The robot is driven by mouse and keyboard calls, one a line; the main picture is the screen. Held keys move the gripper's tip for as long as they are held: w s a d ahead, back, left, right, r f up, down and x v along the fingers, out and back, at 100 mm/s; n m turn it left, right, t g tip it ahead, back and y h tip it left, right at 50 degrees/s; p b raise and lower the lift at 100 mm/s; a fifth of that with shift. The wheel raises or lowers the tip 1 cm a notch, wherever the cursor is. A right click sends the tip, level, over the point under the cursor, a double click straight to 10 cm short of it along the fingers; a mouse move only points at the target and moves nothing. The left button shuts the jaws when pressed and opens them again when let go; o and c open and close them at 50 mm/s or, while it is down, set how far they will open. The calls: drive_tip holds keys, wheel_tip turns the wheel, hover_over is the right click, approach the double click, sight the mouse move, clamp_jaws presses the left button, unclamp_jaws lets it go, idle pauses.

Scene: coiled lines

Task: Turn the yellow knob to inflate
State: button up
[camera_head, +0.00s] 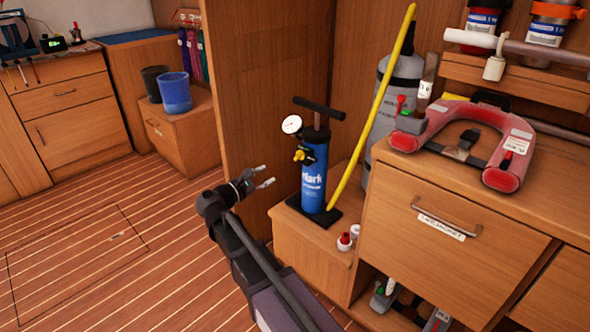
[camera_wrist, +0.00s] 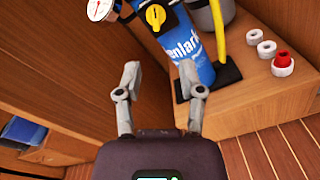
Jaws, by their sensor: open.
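The yellow knob (camera_head: 300,156) sits on the side of a blue pump (camera_head: 314,178), below a round white gauge (camera_head: 291,124). In the wrist view the yellow knob (camera_wrist: 155,16) is at the top, in front of the blue pump (camera_wrist: 188,45), with the gauge (camera_wrist: 99,9) to its left. My gripper (camera_head: 268,178) is open and empty, left of the pump and a little lower than the knob. In the wrist view its two fingers (camera_wrist: 160,82) point up toward the pump, apart from the knob. The pump stands upright on a black base.
A yellow pole (camera_head: 373,108) leans beside the pump, with a grey cylinder (camera_head: 398,85) behind. Small red and white caps (camera_head: 345,241) lie on the low wooden cabinet (camera_head: 300,250). A wooden partition (camera_head: 262,100) rises behind my gripper. Open floor (camera_head: 130,245) lies left.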

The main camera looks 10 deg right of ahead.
sight(296, 157)
drive_tip(key=shift+w+a+t, duration=0.15)
drive_tip(key=shift+a+t, duration=0.15)
drive_tip(key=shift+a, duration=0.05)
drive_tip(key=shift+w+d, duration=0.1)
drive_tip(key=shift+d, duration=0.05)
drive_tip(key=x, duration=1.3)
drive_tip(key=shift+w+d, duration=0.1)
drive_tip(key=shift+d, duration=0.1)
